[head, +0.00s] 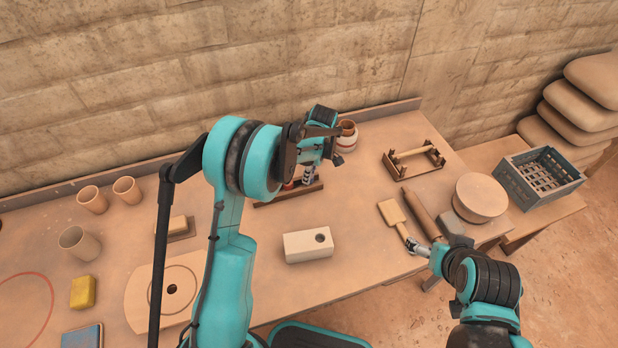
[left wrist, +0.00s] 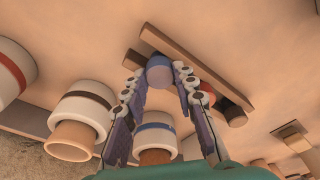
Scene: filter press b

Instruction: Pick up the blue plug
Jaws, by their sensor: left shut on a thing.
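The blue plug (left wrist: 159,71) shows in the left wrist view as a rounded blue-grey piece between the fingertips of my left gripper (left wrist: 160,84). The fingers are shut on its sides. The plug is at the wooden rack (left wrist: 190,58); I cannot tell whether it is lifted clear. A red plug (left wrist: 208,94) and a dark brown one (left wrist: 234,115) are beside it to the right. In the head view my left gripper (head: 308,178) is over the rack (head: 272,199) and hides the blue plug. My right gripper (head: 412,244) is low by a wooden paddle (head: 391,212).
A striped jar (head: 347,135) stands just behind my left gripper; several striped jars show in the wrist view. A pale block with a hole (head: 308,245) lies in front. A wooden frame (head: 413,160), a rolling pin (head: 421,214) and a round block (head: 480,197) are to the right.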

